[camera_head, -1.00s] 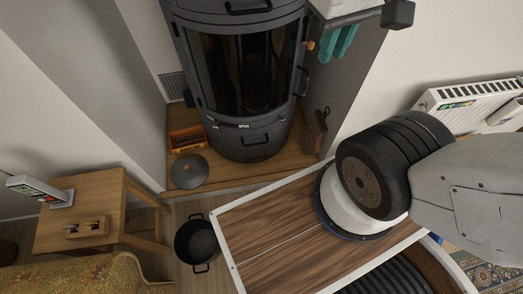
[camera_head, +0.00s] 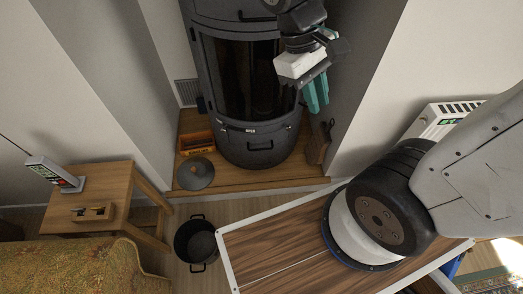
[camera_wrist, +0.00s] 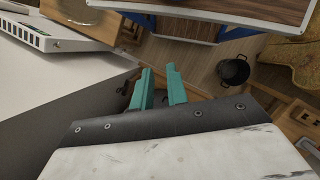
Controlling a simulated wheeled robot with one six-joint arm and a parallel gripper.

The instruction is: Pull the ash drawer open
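The dark round stove (camera_head: 204,75) stands in the alcove at the top middle of the head view. Its lower front section, which looks like the ash drawer (camera_head: 237,141), sits below the glass and appears flush with the body. A dark bar handle (camera_head: 260,148) is on it. My gripper (camera_head: 317,108) hangs in front of the stove's right side, above and right of that handle and apart from it. Its two teal fingers are parted and empty. They also show in the wrist view (camera_wrist: 158,78), with a gap between them. The drawer is not visible in the wrist view.
An orange box (camera_head: 196,142) and a grey round lid (camera_head: 195,174) lie on the wooden hearth left of the stove. A black pot (camera_head: 196,242) stands on the floor in front. A small wooden table (camera_head: 100,185) is at left, a white radiator (camera_head: 430,120) at right.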

